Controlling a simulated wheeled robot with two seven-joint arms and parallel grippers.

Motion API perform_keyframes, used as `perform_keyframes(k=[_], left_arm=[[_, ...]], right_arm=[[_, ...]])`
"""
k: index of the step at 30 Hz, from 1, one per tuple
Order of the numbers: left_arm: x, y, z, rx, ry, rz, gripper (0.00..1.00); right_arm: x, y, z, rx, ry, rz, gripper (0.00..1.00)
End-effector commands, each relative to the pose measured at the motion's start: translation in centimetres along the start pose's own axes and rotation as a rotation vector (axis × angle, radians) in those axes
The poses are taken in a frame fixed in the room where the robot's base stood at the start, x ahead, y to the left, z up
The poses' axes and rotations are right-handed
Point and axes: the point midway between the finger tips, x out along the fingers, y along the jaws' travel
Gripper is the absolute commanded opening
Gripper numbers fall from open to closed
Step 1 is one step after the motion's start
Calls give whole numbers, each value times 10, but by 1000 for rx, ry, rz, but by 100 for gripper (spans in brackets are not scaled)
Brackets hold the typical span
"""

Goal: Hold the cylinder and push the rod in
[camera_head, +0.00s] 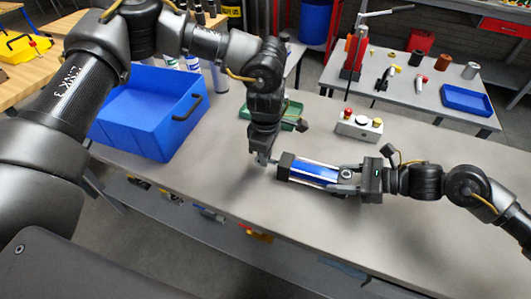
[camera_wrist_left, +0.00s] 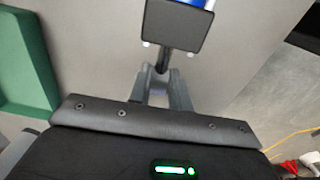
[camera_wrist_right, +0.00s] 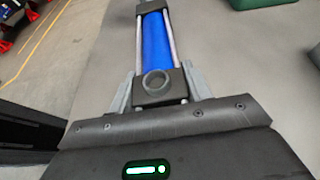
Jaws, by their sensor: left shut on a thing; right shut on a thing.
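The cylinder (camera_head: 314,172) has a blue barrel, black end blocks and thin metal tie rods. It lies roughly level over the grey table in the head view. My right gripper (camera_head: 352,175) is shut on its right end block, with one finger on each side, as the right wrist view (camera_wrist_right: 157,88) shows. The rod (camera_wrist_left: 163,62) is a short dark piece sticking out of the cylinder's left end block. My left gripper (camera_wrist_left: 158,85) is shut on the rod's outer end. In the head view my left gripper (camera_head: 265,158) points down there. Most of the rod is hidden in the head view.
A blue bin (camera_head: 150,112) stands on the table at the left. A green tray (camera_head: 288,112) lies behind my left gripper. The table front is clear.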

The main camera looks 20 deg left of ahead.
Motion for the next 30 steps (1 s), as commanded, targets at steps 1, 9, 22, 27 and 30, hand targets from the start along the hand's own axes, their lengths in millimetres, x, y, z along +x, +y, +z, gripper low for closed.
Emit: perform_keyframes(k=[1,9,22,27,30], left_arm=[[0,0,2,2,-4,0,0],[0,0,6,2,-3,0,0],[0,0,15,2,-3,-1,0],[0,0,15,2,-3,-1,0],[0,0,15,2,-3,-1,0]], right_arm=[[1,1,0,2,-1,4,8],[1,1,0,2,-1,4,8],[1,2,0,2,0,4,8],[1,1,0,2,0,4,8],[1,1,0,2,0,4,8]])
